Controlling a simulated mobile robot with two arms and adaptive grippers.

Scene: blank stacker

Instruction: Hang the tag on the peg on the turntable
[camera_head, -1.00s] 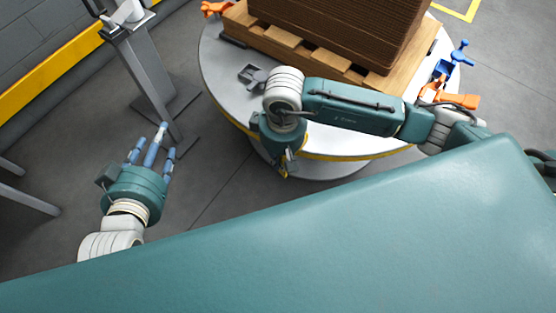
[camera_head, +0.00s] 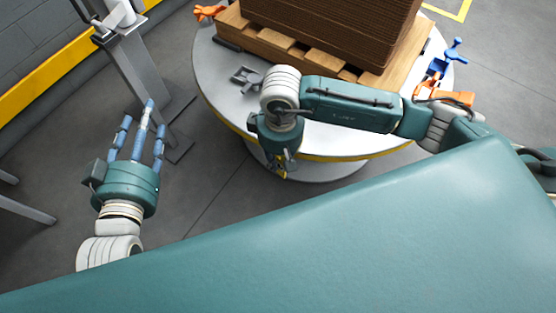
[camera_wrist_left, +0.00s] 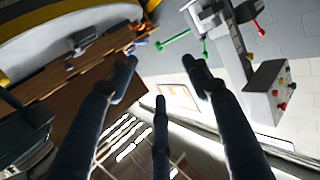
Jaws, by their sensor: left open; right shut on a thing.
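The round white turntable (camera_head: 222,95) with a yellow edge stands at the top centre of the head view. A grey bracket-like fitting (camera_head: 246,77) sits on its near left part; I cannot make out the peg for sure. My right gripper (camera_head: 279,170) points down at the turntable's near edge, largely hidden by its own wrist. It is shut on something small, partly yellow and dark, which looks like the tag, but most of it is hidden. My left gripper (camera_head: 141,125) is open and empty, well left of the turntable. Its spread blue fingers fill the left wrist view (camera_wrist_left: 160,90).
A wooden pallet (camera_head: 290,44) with a brown stack (camera_head: 335,25) covers the turntable's back. Orange clamps (camera_head: 208,12) and a blue one (camera_head: 455,48) stand around it. A grey pedestal (camera_head: 140,70) is beyond my left gripper. Floor between pedestal and turntable is clear.

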